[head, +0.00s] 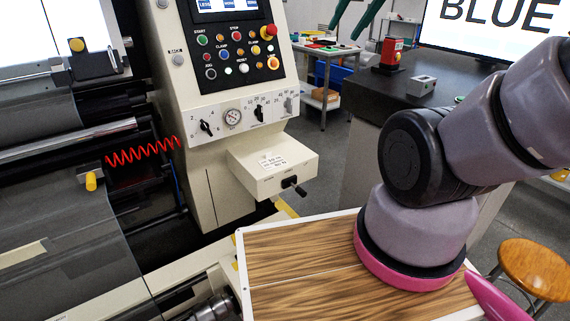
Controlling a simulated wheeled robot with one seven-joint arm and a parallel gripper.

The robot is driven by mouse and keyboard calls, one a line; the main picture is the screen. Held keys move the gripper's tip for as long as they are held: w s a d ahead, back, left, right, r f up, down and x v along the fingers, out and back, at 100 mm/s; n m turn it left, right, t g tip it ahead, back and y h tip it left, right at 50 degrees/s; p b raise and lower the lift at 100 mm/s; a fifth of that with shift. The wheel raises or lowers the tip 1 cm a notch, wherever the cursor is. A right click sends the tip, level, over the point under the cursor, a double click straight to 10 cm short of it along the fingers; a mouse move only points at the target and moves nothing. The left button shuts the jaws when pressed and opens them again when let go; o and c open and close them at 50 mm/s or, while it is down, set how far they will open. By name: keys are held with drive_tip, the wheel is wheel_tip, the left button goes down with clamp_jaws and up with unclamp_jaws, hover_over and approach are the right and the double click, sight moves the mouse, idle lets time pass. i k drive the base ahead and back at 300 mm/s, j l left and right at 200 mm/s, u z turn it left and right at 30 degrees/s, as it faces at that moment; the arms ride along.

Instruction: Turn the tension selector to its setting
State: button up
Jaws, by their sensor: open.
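A pale dial strip (222,128) on the machine's slanted front carries several controls. At its left is a black pointer knob (206,128) with a numbered scale. A round gauge (232,117) is beside it, then a second black pointer knob (259,113) with numbers above it. A grey knob (289,104) is at the right end. The labels are too small to tell which one is the tension selector or its setting. My arm shows at the right, bent at a black joint, but my gripper is outside the view.
Above the strip is a button panel (235,58) with a red emergency stop. Below, a cream box (272,165) with a black lever (294,186) juts out. A red coiled cable (140,152) hangs at the left. A wooden stool (536,270) stands at the lower right.

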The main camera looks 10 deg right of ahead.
sight(287, 104)
drive_tip(key=i+l+u, duration=0.25)
drive_tip(key=l+u, duration=0.25)
drive_tip(key=i+l+u, duration=0.25)
drive_tip(key=l, duration=0.2)
drive_tip(key=k, duration=0.1)
